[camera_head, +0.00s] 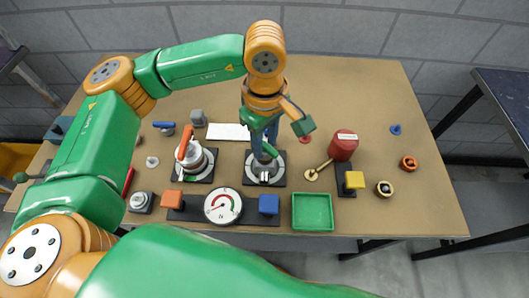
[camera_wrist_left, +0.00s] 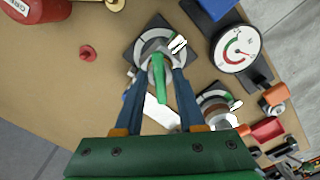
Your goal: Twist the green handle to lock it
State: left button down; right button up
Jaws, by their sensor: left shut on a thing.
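The green handle (camera_head: 269,150) sits on a grey round fitting on a dark square base plate (camera_head: 251,178) with a pale ring, near the middle of the table. My left gripper (camera_head: 264,156) comes down over it from above and is shut on the handle. In the left wrist view the green handle (camera_wrist_left: 159,84) lies between the two blue fingers of my left gripper (camera_wrist_left: 157,70), which partly hide the fitting. White marks (camera_wrist_left: 178,44) show on the ring beside it. My right gripper is not in view.
An orange-handled valve (camera_head: 194,156) stands close on the left. A gauge (camera_head: 222,206) with orange and blue blocks lies in front. A green tray (camera_head: 312,212) and a red cylinder (camera_head: 343,145) are to the right. The table's (camera_head: 430,200) right end is fairly clear.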

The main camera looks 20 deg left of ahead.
aim_at(265, 144)
pick_arm(q)
jog(key=m, duration=0.1)
jog(key=m+b, duration=0.1)
jog(key=m, duration=0.2)
jog(key=shift+f+b, duration=0.25)
jog(key=shift+b, duration=0.15)
jog(key=m+b, duration=0.1)
jog(key=m, duration=0.2)
jog(key=m+b, duration=0.1)
jog(key=m, duration=0.3)
jog(key=shift+r, duration=0.1)
jog(key=shift+r+m, duration=0.1)
jog(key=shift+m, duration=0.9)
jog(key=c, duration=0.8)
grip_release()
jog(key=shift+r, duration=0.15)
notch_tip(265, 144, up, 8)
jog(key=p, duration=0.6)
jog(key=shift+f, duration=0.35)
